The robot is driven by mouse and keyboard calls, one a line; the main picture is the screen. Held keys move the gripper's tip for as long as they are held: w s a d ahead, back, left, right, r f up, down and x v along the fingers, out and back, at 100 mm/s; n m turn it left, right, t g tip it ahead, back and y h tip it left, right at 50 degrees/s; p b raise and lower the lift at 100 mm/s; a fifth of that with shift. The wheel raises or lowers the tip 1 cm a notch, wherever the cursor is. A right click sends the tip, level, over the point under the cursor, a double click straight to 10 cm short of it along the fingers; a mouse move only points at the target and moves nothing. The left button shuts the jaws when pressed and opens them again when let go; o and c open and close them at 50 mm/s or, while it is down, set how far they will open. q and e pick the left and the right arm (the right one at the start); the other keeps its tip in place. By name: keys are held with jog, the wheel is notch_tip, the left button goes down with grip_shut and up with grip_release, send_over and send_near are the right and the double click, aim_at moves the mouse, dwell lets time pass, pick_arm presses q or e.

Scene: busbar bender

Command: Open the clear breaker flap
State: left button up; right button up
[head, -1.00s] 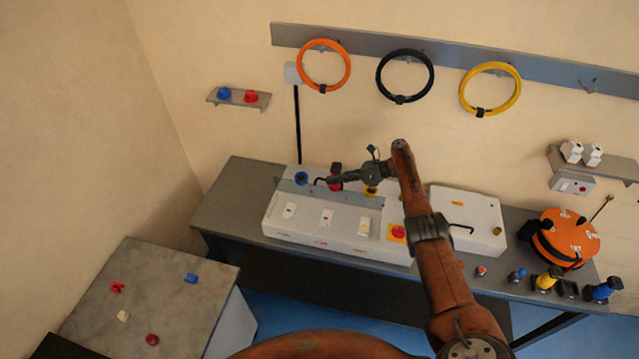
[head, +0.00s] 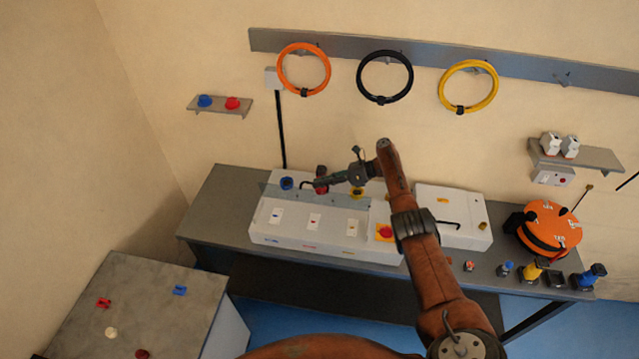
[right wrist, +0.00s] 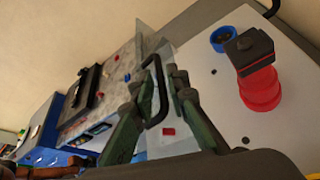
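The clear breaker flap (head: 335,201) is a see-through panel along the back of the white panel box (head: 290,237) on the bench. Its black handle (head: 306,184) stands at its upper edge. My right gripper (head: 318,182) reaches in from the right at the handle. In the right wrist view, the green fingers of my right gripper (right wrist: 152,100) are apart, with the black handle (right wrist: 163,98) between them. I see no clear grip on it. The flap's clear sheet (right wrist: 140,42) shows behind the fingers. My left gripper is out of view.
A red knob (right wrist: 262,92) and a blue ring (right wrist: 223,38) stand close to the right gripper. A red button on a yellow plate (head: 384,232) sits on the box near my forearm. An orange reel (head: 550,228) stands at the bench's right.

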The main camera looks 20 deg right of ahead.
jog(key=v, duration=1.1)
jog(key=shift+s+d, duration=0.15)
jog(key=shift+d, duration=0.2)
